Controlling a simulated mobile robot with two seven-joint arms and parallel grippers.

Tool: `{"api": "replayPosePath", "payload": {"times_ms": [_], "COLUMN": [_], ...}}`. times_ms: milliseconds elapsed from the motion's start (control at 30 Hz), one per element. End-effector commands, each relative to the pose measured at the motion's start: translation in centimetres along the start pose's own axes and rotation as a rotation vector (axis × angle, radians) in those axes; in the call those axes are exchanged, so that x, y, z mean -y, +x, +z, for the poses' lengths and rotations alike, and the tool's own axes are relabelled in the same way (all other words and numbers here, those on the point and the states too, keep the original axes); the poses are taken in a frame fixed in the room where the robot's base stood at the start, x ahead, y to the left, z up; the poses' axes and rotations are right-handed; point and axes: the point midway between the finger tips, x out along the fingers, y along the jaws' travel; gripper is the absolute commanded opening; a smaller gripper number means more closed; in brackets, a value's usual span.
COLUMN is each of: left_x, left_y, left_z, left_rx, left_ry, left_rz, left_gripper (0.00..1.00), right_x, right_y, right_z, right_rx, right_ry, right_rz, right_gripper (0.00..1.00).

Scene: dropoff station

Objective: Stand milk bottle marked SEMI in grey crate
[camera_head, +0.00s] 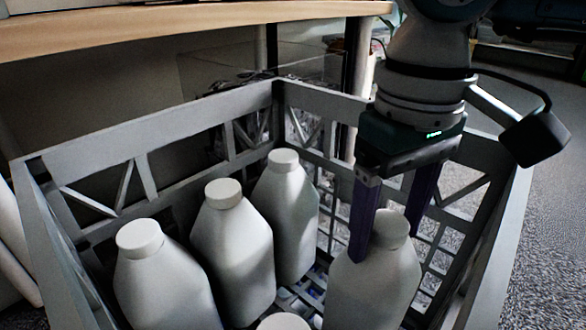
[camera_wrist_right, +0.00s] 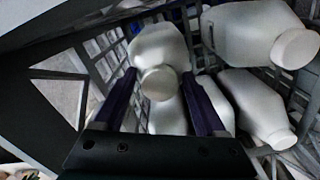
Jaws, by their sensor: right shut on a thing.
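My right gripper (camera_head: 388,238) points down into the grey crate (camera_head: 128,142) from above, near its right side. It is shut on a white milk bottle (camera_head: 372,292), one finger on each side of the cap and neck. This bottle stands about upright inside the crate walls; I cannot tell whether its base touches the crate floor. In the right wrist view the held bottle (camera_wrist_right: 160,45) lies between the two fingers. No SEMI marking shows on any bottle. My left gripper is not in view.
More white bottles stand in the crate: one at left (camera_head: 160,285), one in the middle (camera_head: 232,255), one at the back (camera_head: 287,215). A white cap (camera_head: 283,322) shows at the bottom edge. A wooden tabletop (camera_head: 150,30) lies behind the crate.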

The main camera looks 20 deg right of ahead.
Motion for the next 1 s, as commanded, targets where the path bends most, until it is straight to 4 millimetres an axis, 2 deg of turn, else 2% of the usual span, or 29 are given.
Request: {"api": "replayPosePath", "payload": {"times_ms": [100, 133, 333, 667, 767, 1000], "left_x": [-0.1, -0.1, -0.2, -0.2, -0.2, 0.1], "left_y": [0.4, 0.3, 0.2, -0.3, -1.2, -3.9], "left_z": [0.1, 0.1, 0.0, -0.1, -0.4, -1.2], "left_rx": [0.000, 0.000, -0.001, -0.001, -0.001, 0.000], "left_ry": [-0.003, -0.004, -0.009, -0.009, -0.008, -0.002], "left_rz": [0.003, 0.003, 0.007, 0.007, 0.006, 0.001], "left_gripper": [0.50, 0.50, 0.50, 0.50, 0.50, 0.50], "right_x": [0.0, 0.0, 0.0, 0.0, 0.0, 0.0], "right_y": [0.3, 0.2, 0.2, -0.4, -2.0, -7.6], "right_z": [0.0, 0.0, 0.0, 0.0, -0.1, -0.1], "right_rx": [0.000, 0.000, 0.000, 0.000, -0.002, -0.004], "right_ry": [0.000, 0.000, 0.000, 0.000, 0.000, 0.000], "right_rz": [0.000, 0.000, 0.000, 0.000, 0.001, 0.000], "right_gripper": [0.00, 0.76, 0.98, 1.00, 1.00, 1.00]}}
